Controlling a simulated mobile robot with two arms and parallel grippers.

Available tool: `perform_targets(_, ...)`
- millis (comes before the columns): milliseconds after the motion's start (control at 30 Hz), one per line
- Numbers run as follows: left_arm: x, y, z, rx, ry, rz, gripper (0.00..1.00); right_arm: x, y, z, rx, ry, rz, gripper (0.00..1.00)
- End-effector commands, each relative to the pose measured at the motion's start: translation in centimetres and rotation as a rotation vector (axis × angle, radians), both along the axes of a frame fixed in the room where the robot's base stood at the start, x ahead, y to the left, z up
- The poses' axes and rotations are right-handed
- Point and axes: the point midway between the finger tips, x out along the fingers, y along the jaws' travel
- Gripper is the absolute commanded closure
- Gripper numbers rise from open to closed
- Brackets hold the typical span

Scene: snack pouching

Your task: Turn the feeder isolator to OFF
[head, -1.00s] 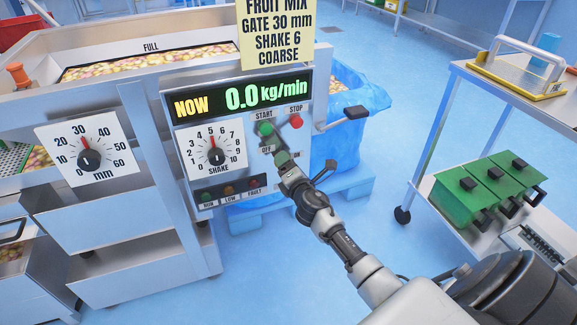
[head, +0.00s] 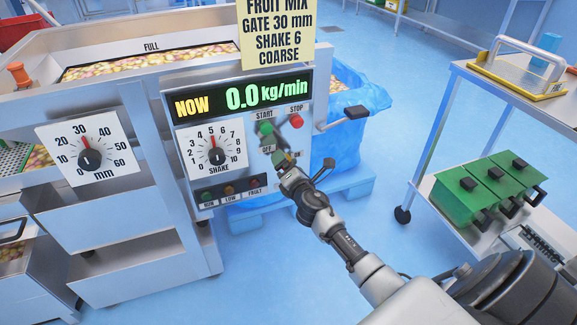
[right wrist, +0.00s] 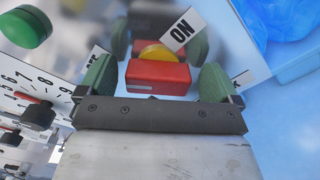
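The feeder isolator's red handle (right wrist: 158,77) shows in the right wrist view, with a yellow disc (right wrist: 158,52) behind it and a white ON label (right wrist: 182,30) up and to the right. My right gripper (right wrist: 157,84) has its green-padded fingers on either side of the handle, with narrow gaps visible, so it looks open around it. In the head view my right gripper (head: 284,160) is at the lower right of the control panel, covering most of the isolator. An OFF label (head: 267,149) shows just left of the fingers. My left gripper is not in view.
The green START button (head: 265,128) and red STOP button (head: 296,121) sit just above the gripper. The SHAKE dial (head: 215,156) is to the left. A lever with a black grip (head: 356,112) sticks out at right, before a blue-lined bin (head: 350,140).

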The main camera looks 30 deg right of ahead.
Motion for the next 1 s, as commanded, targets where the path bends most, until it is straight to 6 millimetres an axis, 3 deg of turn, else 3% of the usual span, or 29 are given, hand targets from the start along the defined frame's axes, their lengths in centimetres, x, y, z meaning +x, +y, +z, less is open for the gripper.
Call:
perform_targets(333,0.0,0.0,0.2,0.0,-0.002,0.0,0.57,-0.9,0.2,0.1,0.003,-0.002,0.0,0.06)
perform_targets(467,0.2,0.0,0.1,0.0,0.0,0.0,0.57,-3.1,0.7,0.2,0.003,-0.001,0.0,0.06)
perform_targets(533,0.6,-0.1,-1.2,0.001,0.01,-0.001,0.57,-4.6,1.1,0.0,0.002,0.001,0.0,0.06)
perform_targets(733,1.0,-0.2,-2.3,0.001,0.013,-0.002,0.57,-8.3,2.0,0.0,0.003,0.001,-0.001,0.06)
perform_targets(1000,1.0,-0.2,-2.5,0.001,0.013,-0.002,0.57,-10.5,2.5,0.1,0.002,-0.002,0.0,0.06)
